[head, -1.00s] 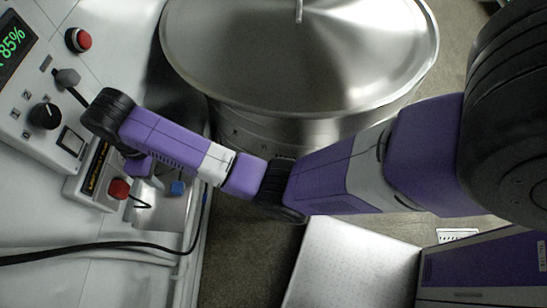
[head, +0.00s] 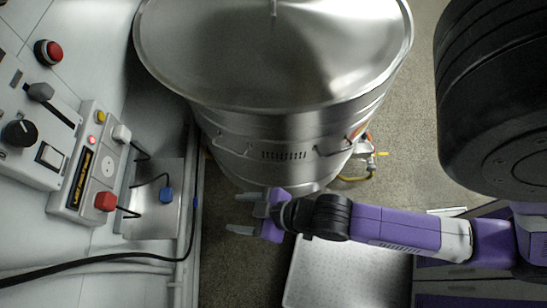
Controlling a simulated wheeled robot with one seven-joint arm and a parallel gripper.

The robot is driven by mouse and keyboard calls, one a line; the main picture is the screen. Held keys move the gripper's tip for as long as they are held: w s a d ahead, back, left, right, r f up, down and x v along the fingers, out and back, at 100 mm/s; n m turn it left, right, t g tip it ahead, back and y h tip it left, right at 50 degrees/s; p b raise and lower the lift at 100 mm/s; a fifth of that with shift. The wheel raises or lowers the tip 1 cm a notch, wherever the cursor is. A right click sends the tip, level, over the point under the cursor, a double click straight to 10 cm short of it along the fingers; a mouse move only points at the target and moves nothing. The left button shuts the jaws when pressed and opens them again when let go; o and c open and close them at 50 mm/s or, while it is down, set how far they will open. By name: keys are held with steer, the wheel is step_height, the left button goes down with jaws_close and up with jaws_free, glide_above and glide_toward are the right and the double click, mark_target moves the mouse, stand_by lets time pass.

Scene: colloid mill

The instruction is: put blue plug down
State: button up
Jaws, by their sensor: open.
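The blue plug (head: 166,195) rests on a small metal tray (head: 150,222) beside the control box, with a dark cable running from it. My gripper (head: 234,228) is open and empty to the right of the tray, out over the floor and apart from the plug. Its fingers point left.
A socket box (head: 72,200) left of the tray carries a red plug (head: 105,201) and a white plug (head: 121,133) with cables. A large steel vessel (head: 270,135) stands behind my gripper. A perforated light plate (head: 335,270) lies at the lower right. A black cable (head: 90,258) crosses the bench.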

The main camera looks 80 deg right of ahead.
steer(key=s+r+t, duration=0.2)
steer(key=s+r, duration=0.2)
steer(key=r, duration=0.4)
steer(key=s+d+r+t, duration=0.1)
steer(key=s+r+t, duration=0.1)
steer(key=s+r, duration=0.3)
step_height(320, 180, up, 4)
steer(key=shift+d, duration=0.3)
step_height(320, 180, down, 4)
steer(key=b, duration=0.3)
steer(key=shift+r, duration=0.15)
steer(key=shift+c, duration=0.2)
